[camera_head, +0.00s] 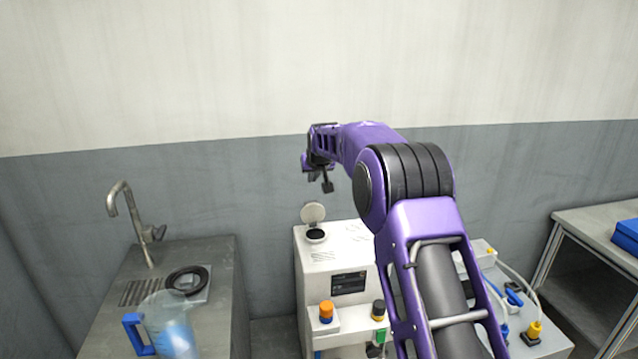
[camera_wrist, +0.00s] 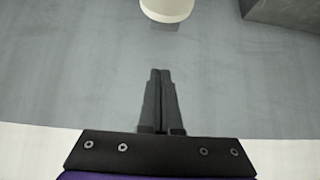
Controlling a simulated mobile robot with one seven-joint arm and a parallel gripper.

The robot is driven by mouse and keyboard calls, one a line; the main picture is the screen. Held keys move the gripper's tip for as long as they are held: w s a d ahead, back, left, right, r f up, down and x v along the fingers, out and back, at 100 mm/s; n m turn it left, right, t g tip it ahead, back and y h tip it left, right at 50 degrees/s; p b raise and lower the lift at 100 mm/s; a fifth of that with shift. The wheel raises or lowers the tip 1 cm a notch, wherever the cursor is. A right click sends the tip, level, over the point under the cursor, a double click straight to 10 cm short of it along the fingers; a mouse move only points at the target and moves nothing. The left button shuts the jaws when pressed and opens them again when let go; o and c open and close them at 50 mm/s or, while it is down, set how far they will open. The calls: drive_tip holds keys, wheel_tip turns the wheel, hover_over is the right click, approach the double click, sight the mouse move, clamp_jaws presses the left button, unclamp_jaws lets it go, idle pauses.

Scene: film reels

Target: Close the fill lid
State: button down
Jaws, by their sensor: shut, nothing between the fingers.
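The fill lid (camera_head: 313,212) is a round pale disc. It stands raised behind a dark round fill opening (camera_head: 316,235) on top of the white machine (camera_head: 318,265), at its left side. My gripper (camera_head: 328,187) hangs above the lid and slightly to its right, apart from it. In the wrist view, the two dark fingers (camera_wrist: 160,75) are together with nothing between them. A pale round shape, probably the lid, shows at the top of that view (camera_wrist: 167,8), beyond the fingertips.
A sink counter (camera_head: 222,300) with a faucet (camera_head: 115,200), a black ring (camera_head: 187,279) and a clear pitcher with a blue handle (camera_head: 133,332) stands left. Orange (camera_head: 326,311) and dark knobs sit on the machine's front ledge. The wall behind is bare. My arm hides the machine's right part.

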sight(312, 201)
drive_tip(key=shift+w+a+f+p, duration=0.15)
drive_tip(key=shift+w+f, duration=0.25)
drive_tip(key=shift+f, duration=0.8)
drive_tip(key=shift+w+a+f+p, duration=0.1)
drive_tip(key=shift+w+f+p, duration=0.25)
drive_tip(key=shift+f, duration=0.9)
drive_tip(key=shift+w+a+f+p, duration=0.1)
drive_tip(key=shift+w+f, duration=0.4)
drive_tip(key=shift+f, duration=0.7)
drive_tip(key=shift+d+b, duration=0.1)
drive_tip(key=shift+b, duration=0.25)
drive_tip(key=shift+s, duration=0.2)
